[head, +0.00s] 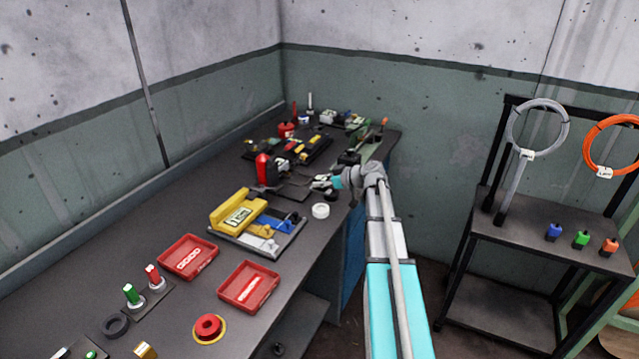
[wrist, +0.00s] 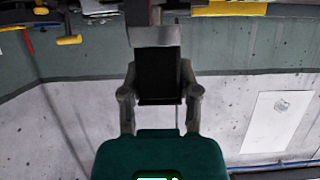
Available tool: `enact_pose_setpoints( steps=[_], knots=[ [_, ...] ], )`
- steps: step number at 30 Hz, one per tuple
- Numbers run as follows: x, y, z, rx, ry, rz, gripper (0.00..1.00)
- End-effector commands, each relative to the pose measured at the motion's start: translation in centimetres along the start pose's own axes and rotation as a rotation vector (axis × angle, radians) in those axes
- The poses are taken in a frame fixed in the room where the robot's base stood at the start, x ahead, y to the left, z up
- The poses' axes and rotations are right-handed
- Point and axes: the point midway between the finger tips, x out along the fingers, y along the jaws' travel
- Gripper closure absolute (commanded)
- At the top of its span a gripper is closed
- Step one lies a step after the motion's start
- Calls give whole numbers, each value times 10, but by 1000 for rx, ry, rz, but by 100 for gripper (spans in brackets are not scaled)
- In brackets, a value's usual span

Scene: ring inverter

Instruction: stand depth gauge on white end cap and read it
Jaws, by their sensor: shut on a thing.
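The white end cap (head: 320,211) is a small, short white cylinder on the bench's right edge in the head view. My gripper (head: 323,184) is above the bench just behind it, apart from it. In the wrist view my gripper (wrist: 160,128) is shut on a dark green block with a lit green display at its lower edge, which looks like the depth gauge (wrist: 160,153). The display is cut off by the frame, so no reading shows. In the head view the gauge is too small to tell from the gripper. The end cap does not show in the wrist view.
A yellow and blue fixture (head: 240,214) stands left of the cap, with red trays (head: 188,257) nearer. A red-topped device (head: 265,170) stands left of my gripper. Several tools lie at the back. A shelf (head: 550,225) with cable coils stands at right.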

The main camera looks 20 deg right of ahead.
Motion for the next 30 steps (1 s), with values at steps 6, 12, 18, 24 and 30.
enact_pose_setpoints(
  steps=[6, 12, 18, 24, 30],
  knots=[
    [1, 0, 2, 0, 1, -1, 100],
    [5, -1, 10, 0, 1, -1, 100],
    [10, -1, 22, -1, 1, -1, 100],
    [16, -1, 35, -1, 1, -2, 100],
    [20, -1, 44, -1, 1, -2, 100]
  ],
)
